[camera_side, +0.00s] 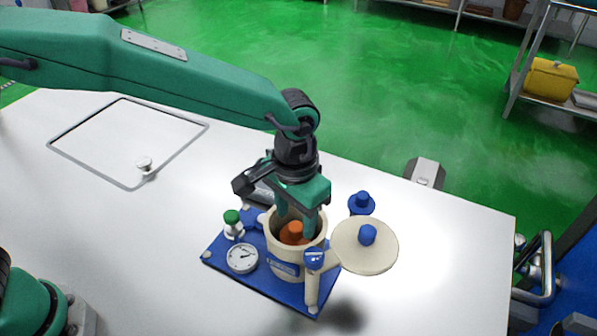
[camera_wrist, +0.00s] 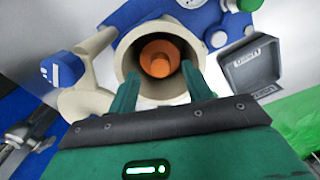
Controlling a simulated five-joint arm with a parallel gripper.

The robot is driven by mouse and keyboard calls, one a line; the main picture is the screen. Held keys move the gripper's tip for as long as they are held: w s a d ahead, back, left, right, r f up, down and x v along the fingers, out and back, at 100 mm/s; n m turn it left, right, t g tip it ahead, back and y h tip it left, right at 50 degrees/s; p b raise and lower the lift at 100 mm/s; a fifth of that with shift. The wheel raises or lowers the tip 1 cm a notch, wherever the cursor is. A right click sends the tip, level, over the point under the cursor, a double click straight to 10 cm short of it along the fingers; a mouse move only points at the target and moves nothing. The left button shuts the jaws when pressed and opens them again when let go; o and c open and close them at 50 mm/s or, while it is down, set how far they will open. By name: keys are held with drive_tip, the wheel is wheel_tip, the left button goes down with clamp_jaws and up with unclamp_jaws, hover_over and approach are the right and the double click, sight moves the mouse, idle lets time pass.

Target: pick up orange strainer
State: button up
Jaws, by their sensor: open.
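The orange strainer (camera_side: 293,233) sits inside a cream cylindrical pot (camera_side: 284,262) on a blue base plate (camera_side: 222,249). In the wrist view the orange strainer (camera_wrist: 160,60) shows down inside the round mouth of the cream pot (camera_wrist: 122,62), with an orange knob at its middle. My gripper (camera_side: 296,218) points down over the pot mouth in the side view. In the wrist view its two green fingers (camera_wrist: 160,82) are apart, at the near rim of the pot, with the strainer between and beyond them. I cannot tell whether a finger touches the strainer.
The pot's round cream lid (camera_side: 364,247) with a blue knob hangs open at its right. A dial gauge (camera_side: 242,258) and a green-capped valve (camera_side: 232,221) stand at its left. A grey tray (camera_wrist: 252,66) lies beside the plate. The white table (camera_side: 430,265) is clear at right.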

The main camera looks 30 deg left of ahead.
sight(291, 234)
drive_tip(key=shift+f, duration=1.25)
clamp_jaws()
